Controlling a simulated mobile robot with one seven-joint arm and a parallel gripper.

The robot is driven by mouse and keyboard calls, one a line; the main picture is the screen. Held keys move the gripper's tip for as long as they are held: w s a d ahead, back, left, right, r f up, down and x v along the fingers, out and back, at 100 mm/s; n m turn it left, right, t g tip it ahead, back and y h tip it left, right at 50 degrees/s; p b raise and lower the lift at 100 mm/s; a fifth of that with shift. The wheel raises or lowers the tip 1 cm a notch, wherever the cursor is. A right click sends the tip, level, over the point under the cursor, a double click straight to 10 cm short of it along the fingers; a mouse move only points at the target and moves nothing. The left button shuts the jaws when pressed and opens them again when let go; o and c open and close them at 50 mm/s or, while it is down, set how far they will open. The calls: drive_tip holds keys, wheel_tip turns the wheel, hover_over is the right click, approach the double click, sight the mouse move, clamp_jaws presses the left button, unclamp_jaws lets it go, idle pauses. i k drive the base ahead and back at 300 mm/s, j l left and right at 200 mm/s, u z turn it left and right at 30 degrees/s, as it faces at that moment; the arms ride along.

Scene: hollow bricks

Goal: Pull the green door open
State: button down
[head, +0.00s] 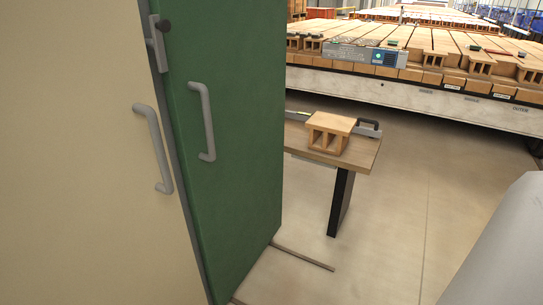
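The green door (236,150) stands upright left of centre in the head view. A grey bar handle (203,121) is fixed upright on its face. A grey latch fitting with a dark knob (159,42) sits near its upper left edge. I cannot tell whether the door is fully shut or slightly ajar. A beige panel (75,150) with its own grey bar handle (154,149) is directly to the left, along a grey edge strip. My gripper is not in view.
Right of the door is a small wooden table (365,157) with dark legs, carrying a hollow brick (329,133) and a clamp-like tool (369,129). Long racks of bricks (430,60) stand behind. The concrete floor (385,235) right of the door is mostly clear.

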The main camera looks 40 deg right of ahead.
sight(224, 83)
drive_tip(key=z, duration=1)
